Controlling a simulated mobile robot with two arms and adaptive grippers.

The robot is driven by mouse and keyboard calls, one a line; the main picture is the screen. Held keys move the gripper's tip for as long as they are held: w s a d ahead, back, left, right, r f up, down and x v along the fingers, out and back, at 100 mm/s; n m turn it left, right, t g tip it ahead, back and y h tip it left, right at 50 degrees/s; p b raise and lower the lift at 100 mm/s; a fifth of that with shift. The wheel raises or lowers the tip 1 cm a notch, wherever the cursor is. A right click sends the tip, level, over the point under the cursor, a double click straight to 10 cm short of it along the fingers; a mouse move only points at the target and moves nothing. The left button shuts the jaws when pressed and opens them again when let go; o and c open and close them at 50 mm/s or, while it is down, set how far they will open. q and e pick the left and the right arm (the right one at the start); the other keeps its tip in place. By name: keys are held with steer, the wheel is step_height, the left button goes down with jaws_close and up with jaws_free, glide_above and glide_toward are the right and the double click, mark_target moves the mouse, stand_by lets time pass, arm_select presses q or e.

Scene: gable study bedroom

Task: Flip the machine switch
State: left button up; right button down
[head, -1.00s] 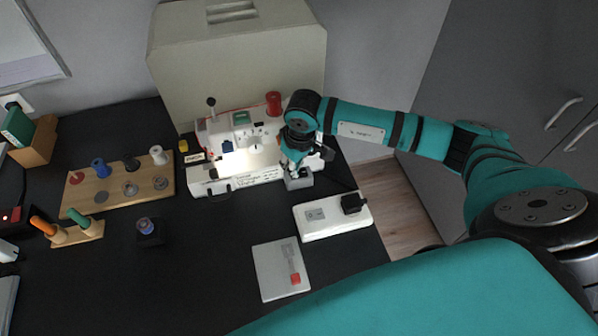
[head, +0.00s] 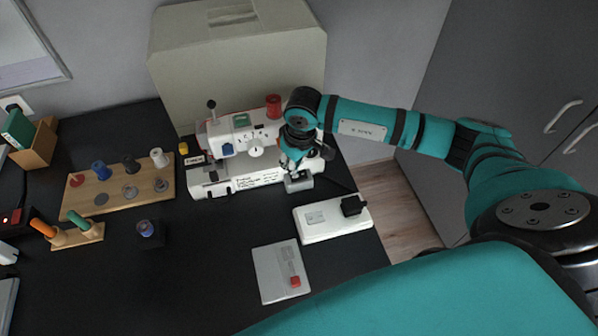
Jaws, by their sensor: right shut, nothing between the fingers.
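The white sewing machine (head: 236,180) stands at the back of the black desk, with a red thread spool (head: 274,106) on top. Its work area is unlit. My right gripper (head: 291,166) is shut and empty. It points down at the right end of the machine, just above a small grey block (head: 299,184). The gripper hides that end of the machine, so I cannot make out the switch or whether the fingers touch it. My left gripper is not in view.
A pale machine cover (head: 235,55) stands behind. A white foot pedal (head: 325,231) and a grey plate with a red piece (head: 271,278) lie in front. A wooden spool board (head: 88,204) is at left. The desk's front middle is clear.

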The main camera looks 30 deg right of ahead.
steer(key=shift+r+p, duration=0.95)
steer(key=shift+r, duration=1.55)
steer(key=shift+s+f, duration=0.1)
